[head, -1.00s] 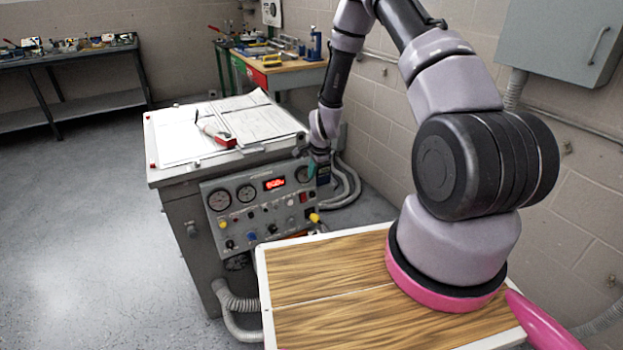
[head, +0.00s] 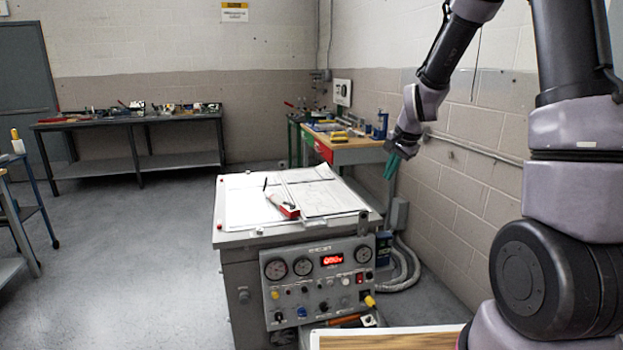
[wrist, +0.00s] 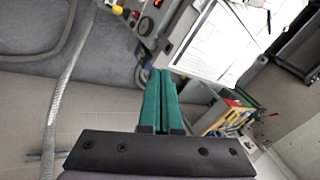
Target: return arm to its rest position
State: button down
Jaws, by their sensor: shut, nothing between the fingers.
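My gripper (head: 391,167) is at the end of my raised arm, in the right half of the head view. It is in the air above and behind the right side of the grey control console (head: 240,275). Its green fingers point down and are together with nothing between them. The wrist view shows the green fingers (wrist: 160,100) side by side and touching. The gripper is apart from the console and the wall.
Papers and a red-and-white tool (head: 285,205) lie on the console top. A workbench (head: 365,152) with tools stands behind, along the brick wall (head: 455,190). Grey hoses (head: 405,265) run beside the console. A long dark table (head: 100,122) stands far left.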

jog(key=s+d+r+n, duration=0.1)
jog(key=s+r+n, duration=0.2)
jog(key=s+r, duration=0.95)
jog(key=s+r+n+t, duration=0.1)
jog(key=s+r, duration=0.3)
jog(key=s, duration=0.3)
jog(key=s+d+r+n, duration=0.1)
jog(key=s+r+n, duration=0.1)
jog(key=s, duration=0.6)
jog(key=shift+s+d+r+t, duration=0.2)
jog(key=shift+r+t, duration=0.2)
jog(key=shift+r, duration=0.45)
